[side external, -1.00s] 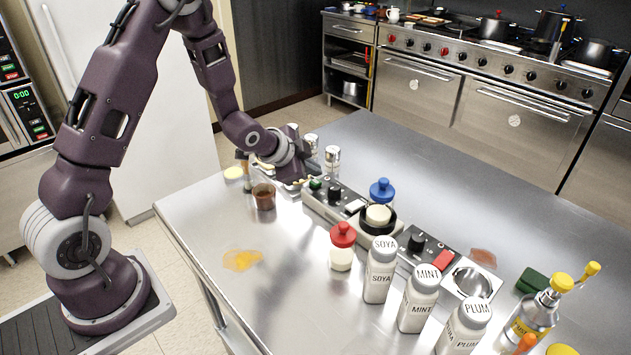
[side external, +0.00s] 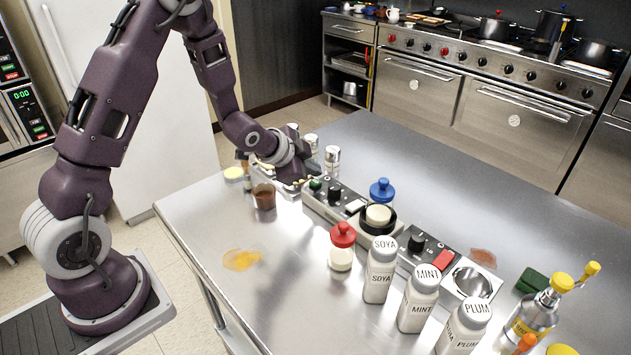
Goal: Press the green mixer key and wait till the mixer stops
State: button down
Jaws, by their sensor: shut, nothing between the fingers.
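The green key (side external: 315,184) sits at the left end of a long control panel (side external: 323,206) on the steel table. The panel also carries a black knob (side external: 334,192) and a pale key (side external: 356,206). A round black unit with a cream top (side external: 379,215) stands at its right end. My gripper (side external: 298,183) is shut and empty, low over the table just left of the green key. I cannot tell whether it touches the key, or whether anything on the mixer is turning.
A brown cup (side external: 264,196) stands near my gripper. Shakers (side external: 332,158) stand behind it. A second panel has a red key (side external: 443,260). The table's front left is mostly clear.

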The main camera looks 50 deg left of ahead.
aim_at(312, 183)
jog(key=shift+f, duration=0.15)
jog(key=shift+f, duration=0.25)
jog(key=shift+f, duration=0.5)
dwell(0.4)
jog(key=shift+r, duration=0.9)
jog(key=shift+r, duration=2.55)
